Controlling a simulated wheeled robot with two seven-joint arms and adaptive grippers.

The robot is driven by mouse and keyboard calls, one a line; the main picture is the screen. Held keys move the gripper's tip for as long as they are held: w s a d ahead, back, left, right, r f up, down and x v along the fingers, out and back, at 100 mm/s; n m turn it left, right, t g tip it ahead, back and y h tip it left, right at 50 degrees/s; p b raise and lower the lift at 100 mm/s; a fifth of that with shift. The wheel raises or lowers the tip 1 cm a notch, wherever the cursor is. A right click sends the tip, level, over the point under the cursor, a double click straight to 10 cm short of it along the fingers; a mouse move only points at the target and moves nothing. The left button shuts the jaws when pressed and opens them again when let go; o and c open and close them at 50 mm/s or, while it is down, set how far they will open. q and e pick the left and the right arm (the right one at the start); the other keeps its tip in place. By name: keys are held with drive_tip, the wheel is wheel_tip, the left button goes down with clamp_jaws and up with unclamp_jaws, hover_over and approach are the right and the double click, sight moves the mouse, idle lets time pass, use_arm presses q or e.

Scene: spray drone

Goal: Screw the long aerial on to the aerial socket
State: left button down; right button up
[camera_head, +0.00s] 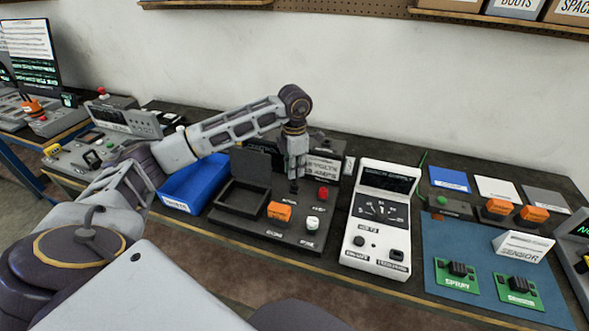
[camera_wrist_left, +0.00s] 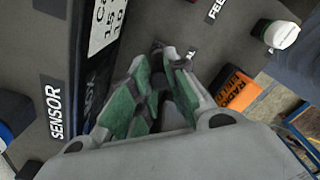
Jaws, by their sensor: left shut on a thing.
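My left gripper (camera_head: 293,175) points down over the dark control panel (camera_head: 240,228), close above the spot behind the aerial label. Its green-padded fingers (camera_wrist_left: 163,62) are shut on a dark, slim piece that fits the long aerial. The piece is mostly hidden by the fingers, so its length and tilt cannot be told. The aerial socket lies under the fingertips and is hidden or too small to make out. I cannot tell whether the piece touches the socket. My right gripper is not in view.
A red button (camera_head: 323,193), an orange block (camera_head: 279,211) and a white knob (camera_head: 312,223) stand close to the gripper. A blue tray (camera_head: 195,184) is to the left, a white tester (camera_head: 378,225) to the right. A blue mat (camera_head: 455,245) holds green boards.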

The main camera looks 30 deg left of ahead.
use_arm(q)
drive_tip(key=shift+m, duration=0.8)
drive_tip(key=shift+m+b, duration=0.45)
drive_tip(key=shift+m, duration=0.45)
drive_tip(key=shift+f+m+b, duration=0.1)
drive_tip(key=shift+m+b, duration=0.45)
drive_tip(key=shift+m, duration=1.25)
drive_tip(key=shift+m+b, duration=0.65)
drive_tip(key=shift+m, duration=2.75)
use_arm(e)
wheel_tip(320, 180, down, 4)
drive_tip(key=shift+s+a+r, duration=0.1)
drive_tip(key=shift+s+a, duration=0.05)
